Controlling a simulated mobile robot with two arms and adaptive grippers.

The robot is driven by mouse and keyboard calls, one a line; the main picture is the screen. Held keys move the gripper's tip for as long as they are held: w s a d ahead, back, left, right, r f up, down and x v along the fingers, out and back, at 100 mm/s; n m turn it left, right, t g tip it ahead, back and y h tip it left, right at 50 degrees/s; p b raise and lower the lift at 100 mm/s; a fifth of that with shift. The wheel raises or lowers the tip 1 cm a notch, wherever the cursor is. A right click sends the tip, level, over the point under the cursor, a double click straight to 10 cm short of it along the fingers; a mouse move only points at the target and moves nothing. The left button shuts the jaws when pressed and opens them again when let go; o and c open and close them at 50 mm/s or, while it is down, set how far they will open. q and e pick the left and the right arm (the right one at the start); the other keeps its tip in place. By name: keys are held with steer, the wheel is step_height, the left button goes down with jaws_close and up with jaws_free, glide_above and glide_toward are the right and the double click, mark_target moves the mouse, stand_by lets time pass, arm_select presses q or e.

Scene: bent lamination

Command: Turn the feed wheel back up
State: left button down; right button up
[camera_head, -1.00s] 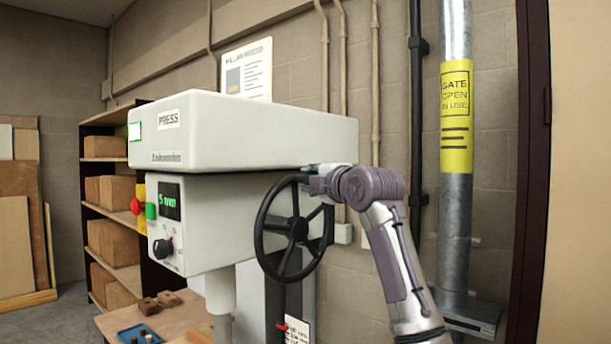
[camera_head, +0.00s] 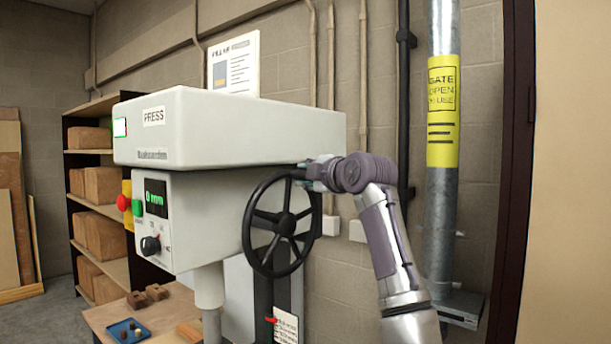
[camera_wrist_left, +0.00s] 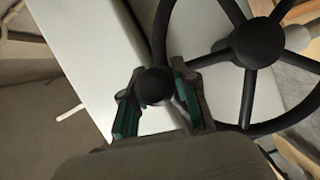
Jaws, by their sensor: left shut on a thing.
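The feed wheel (camera_head: 285,223) is a black spoked handwheel on the right side of the grey press (camera_head: 240,130). My left gripper (camera_head: 308,174) is at the wheel's upper right rim. In the left wrist view the gripper (camera_wrist_left: 155,90) is shut on the wheel's dark round handle (camera_wrist_left: 154,86), with a teal-lined finger on each side. The wheel's hub and spokes (camera_wrist_left: 258,43) show to the right of it. The green display (camera_head: 155,198) on the press's front panel seems to read 0 mm. My right gripper is not in view.
A wooden bench (camera_head: 105,317) below the press holds a blue tray (camera_head: 128,331) and small brown blocks (camera_head: 147,296). A galvanised duct (camera_head: 444,210) with a yellow sign stands to the right of my arm. Wall pipes (camera_head: 362,100) run behind the wheel.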

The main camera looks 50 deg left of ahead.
arm_select(q)
steer(key=c, duration=1.1)
jaws_free()
steer(key=shift+r, duration=0.1)
steer(key=shift+o, duration=1.1)
steer(key=shift+w+a, duration=0.1)
steer(key=shift+w, duration=0.1)
steer(key=s+d, duration=0.1)
steer(key=d, duration=1.1)
steer(key=shift+s+r, duration=0.35)
steer(key=shift+s, duration=0.05)
steer(key=shift+a, duration=0.1)
